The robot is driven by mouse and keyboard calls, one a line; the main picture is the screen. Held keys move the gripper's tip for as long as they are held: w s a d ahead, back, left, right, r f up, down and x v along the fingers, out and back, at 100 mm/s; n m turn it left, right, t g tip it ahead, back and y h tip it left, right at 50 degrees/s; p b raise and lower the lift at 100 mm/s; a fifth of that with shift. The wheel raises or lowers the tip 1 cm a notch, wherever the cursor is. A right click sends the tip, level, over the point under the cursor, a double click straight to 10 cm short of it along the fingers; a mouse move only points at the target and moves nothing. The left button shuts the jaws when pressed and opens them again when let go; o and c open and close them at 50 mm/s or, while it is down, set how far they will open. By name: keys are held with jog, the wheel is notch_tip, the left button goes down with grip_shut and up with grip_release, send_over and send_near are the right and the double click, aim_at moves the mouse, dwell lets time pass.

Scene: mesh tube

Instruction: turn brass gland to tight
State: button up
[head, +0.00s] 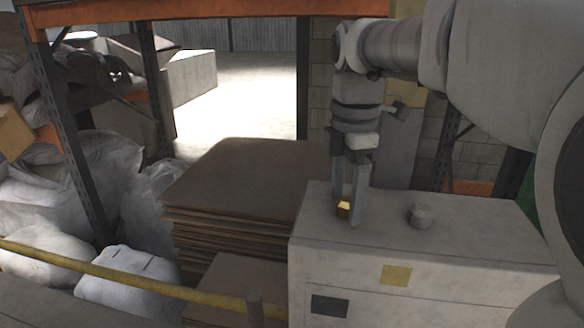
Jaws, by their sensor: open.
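The brass gland (343,209) is a small gold-coloured piece on top of the pale grey cabinet (455,229), near its left edge. My gripper (346,215) points down from above with its two fingers apart. The fingertips are at the height of the gland, which shows between them. The right finger stands in front and hides part of the gland. I cannot tell whether either finger touches it. No tight mark or scale on the gland can be made out.
A short grey round knob (420,215) stands on the cabinet top right of my gripper. A stack of brown sheets (235,185) lies left of the cabinet. A yellow rail (130,276) crosses the front left. White sacks (125,278) lie behind and below it. The cabinet top farther right is clear.

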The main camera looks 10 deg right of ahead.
grip_shut()
dwell(0.3)
